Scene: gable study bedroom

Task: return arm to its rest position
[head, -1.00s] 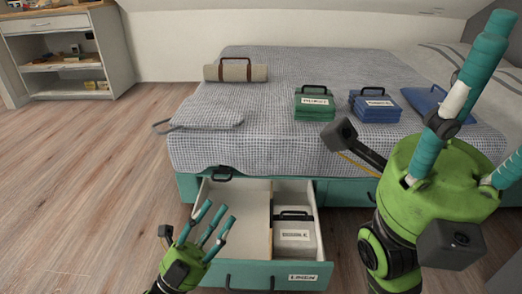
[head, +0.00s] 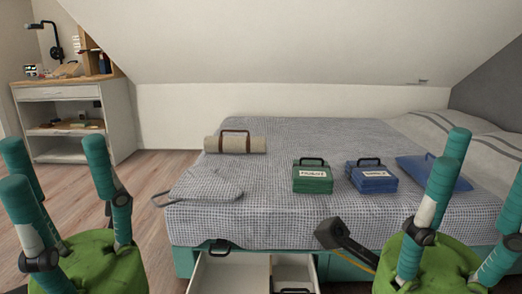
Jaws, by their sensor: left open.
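My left gripper (head: 62,150) is raised at the lower left of the head view, its teal fingers upright and spread, with nothing between them. My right gripper (head: 488,165) is at the lower right, in front of the bed's right part. Its visible fingers also stand upright and apart, with nothing seen between them. Part of its green body is cut off by the picture edge. Both grippers are clear of the bed and the drawer.
The bed (head: 285,210) bears a beige roll (head: 212,145), a folded grey cloth (head: 205,187), a green bundle (head: 313,180), a blue bundle (head: 374,180) and a blue cushion (head: 430,172). An open drawer (head: 228,275) juts out below. A white cabinet (head: 68,92) stands at the left.

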